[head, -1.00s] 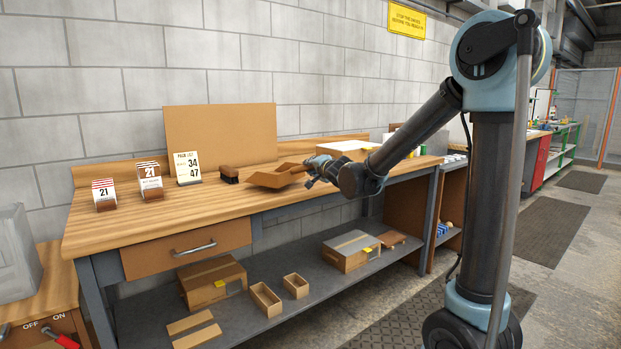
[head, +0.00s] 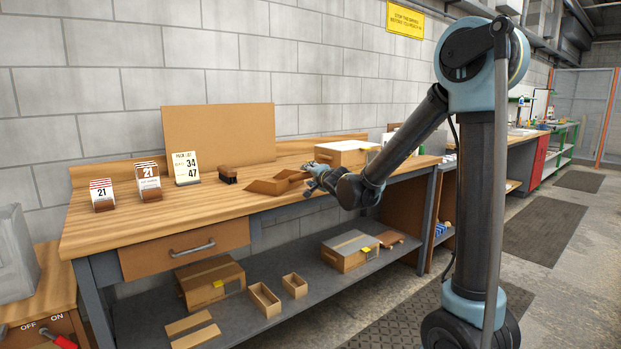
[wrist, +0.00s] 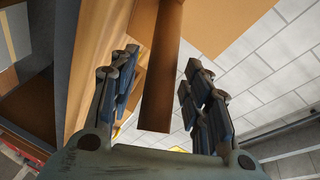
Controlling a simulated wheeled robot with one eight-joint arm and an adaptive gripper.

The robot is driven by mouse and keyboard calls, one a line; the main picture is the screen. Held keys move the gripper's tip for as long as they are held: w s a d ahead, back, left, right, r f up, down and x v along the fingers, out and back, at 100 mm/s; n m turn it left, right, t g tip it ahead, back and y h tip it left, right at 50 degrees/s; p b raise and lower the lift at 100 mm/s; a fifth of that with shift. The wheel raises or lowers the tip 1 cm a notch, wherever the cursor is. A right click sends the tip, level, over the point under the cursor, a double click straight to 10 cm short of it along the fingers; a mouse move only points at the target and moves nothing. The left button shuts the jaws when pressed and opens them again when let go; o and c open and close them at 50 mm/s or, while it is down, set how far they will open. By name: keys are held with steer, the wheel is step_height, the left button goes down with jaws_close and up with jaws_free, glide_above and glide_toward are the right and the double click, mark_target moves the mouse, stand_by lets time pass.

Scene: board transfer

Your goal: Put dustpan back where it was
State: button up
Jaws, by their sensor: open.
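The dustpan (head: 270,186) is brown, with a shallow pan and a handle. In the head view it sits on the wooden workbench, near the middle of the top, with its handle pointing right toward my gripper (head: 314,177). In the wrist view the brown handle (wrist: 160,85) runs down between my two fingers (wrist: 158,92). My gripper is open, with gaps visible on both sides of the handle. The far part of the pan is cut off in the wrist view.
A dark brush (head: 228,174) stands just left of the dustpan. A carton (head: 345,153) is behind my gripper. Calendar cards (head: 149,180) and a pack-list sign (head: 186,167) stand at the left. The front left of the bench top (head: 190,215) is clear.

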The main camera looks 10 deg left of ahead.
steer(key=v, duration=1.2)
steer(key=s+d+f+n+g+h, duration=0.1)
steer(key=s+d+f+h, duration=0.15)
steer(key=d, duration=0.65)
steer(key=s+d+f+g+h, duration=0.2)
steer(key=d+f+h, duration=0.15)
steer(key=d, duration=0.65)
steer(key=s+d+f+n+g+h, duration=0.1)
steer(key=s+d+f+h, duration=0.25)
steer(key=d, duration=0.55)
steer(key=s+d+f+n+g, duration=0.1)
steer(key=s+d+f+g, duration=0.1)
steer(key=s+f, duration=0.2)
steer(key=s+d+f+n+g, duration=0.2)
steer(key=s+d+f+g, duration=0.1)
steer(key=s, duration=0.7)
steer(key=s+d+f+n+g, duration=0.2)
steer(key=s+d+f, duration=0.1)
steer(key=s, duration=0.5)
steer(key=shift+f+g, duration=0.3)
steer(key=shift+f, duration=0.55)
steer(key=shift+d+y, duration=0.1)
steer(key=shift+y, duration=0.15)
